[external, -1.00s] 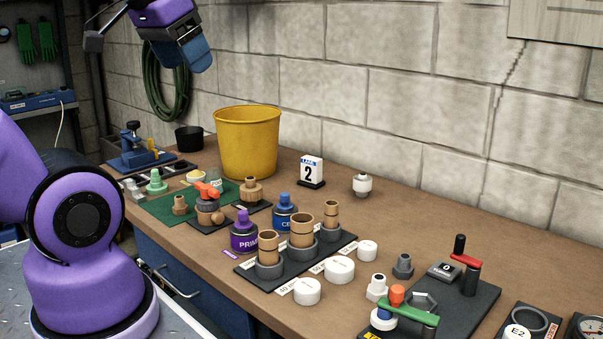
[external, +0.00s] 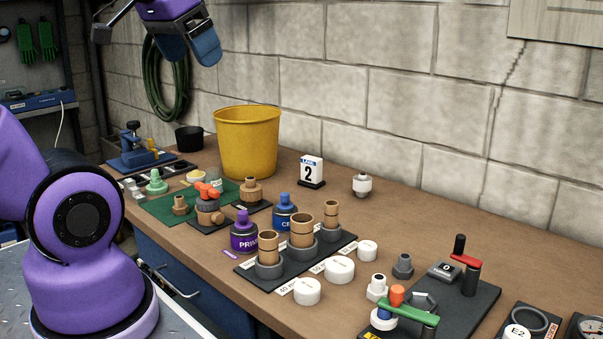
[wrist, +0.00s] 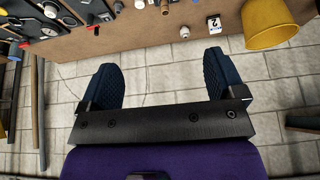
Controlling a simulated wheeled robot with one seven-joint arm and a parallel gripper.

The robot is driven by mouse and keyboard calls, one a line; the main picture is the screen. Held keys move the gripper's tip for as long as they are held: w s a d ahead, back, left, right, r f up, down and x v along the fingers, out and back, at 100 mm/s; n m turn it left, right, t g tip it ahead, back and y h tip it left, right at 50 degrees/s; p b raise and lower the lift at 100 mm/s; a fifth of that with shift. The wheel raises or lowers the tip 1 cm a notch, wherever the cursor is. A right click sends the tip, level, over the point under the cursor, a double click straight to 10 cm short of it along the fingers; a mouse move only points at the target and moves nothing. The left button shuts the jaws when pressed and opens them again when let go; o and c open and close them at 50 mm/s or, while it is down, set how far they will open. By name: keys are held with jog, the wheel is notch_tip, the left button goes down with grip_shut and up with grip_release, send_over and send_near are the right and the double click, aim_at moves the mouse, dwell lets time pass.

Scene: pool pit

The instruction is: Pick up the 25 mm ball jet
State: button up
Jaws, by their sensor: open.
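My gripper (external: 190,50) hangs high above the back left of the bench, left of and above the yellow bucket. In the wrist view its two blue fingers (wrist: 160,82) are wide apart with nothing between them. No label that I can read marks the 25 mm ball jet. A small white fitting with a grey band (external: 362,184) stands alone near the wall; it also shows in the wrist view (wrist: 184,32). Another white fitting with a dark top (external: 377,287) stands near the front right. I cannot tell which is the ball jet. My gripper touches neither.
A yellow bucket (external: 247,143) and a number 2 sign (external: 312,172) stand along the wall. A dark rack with several tan sleeves (external: 302,230), white caps (external: 340,270) and bottles (external: 244,232) crowd the middle. Bare bench surrounds the banded white fitting.

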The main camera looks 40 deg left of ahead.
jog(key=w+r, duration=0.4)
jog(key=w, duration=0.6)
jog(key=g, duration=0.5)
send_over(363, 178)
notch_tip(363, 178, down, 34)
jog(key=f, duration=0.6)
jog(key=shift+w+a, duration=0.2)
jog(key=shift+a, duration=0.1)
jog(key=shift+s+d+f, duration=0.1)
jog(key=shift+f, duration=1.2)
jog(key=shift+s+d+f, duration=0.1)
jog(key=shift+f, duration=1.2)
jog(key=c, duration=1)
